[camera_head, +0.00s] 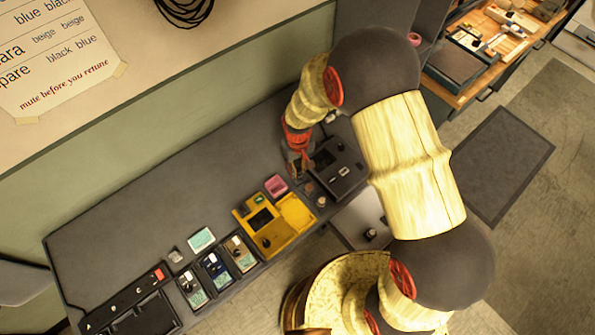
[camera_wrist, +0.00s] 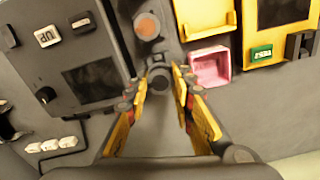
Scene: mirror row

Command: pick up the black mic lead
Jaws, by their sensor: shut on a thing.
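My gripper (camera_head: 298,167) reaches down over the grey bench, between a dark device and a pink box. In the wrist view its yellow-padded fingers (camera_wrist: 160,85) are shut on a small dark round piece, which looks like the black mic lead (camera_wrist: 157,77). Only its end shows between the fingertips; the rest is too small and dark to make out. I cannot tell whether it is clear of the bench. In the head view the fingers hide it.
The dark device (camera_head: 340,172) stands close right of my gripper. The pink box (camera_head: 276,185) and yellow case (camera_head: 265,240) are left of it. A brown-topped round piece (camera_wrist: 148,27) is just beyond the fingertips. The bench's back left (camera_head: 150,200) is clear.

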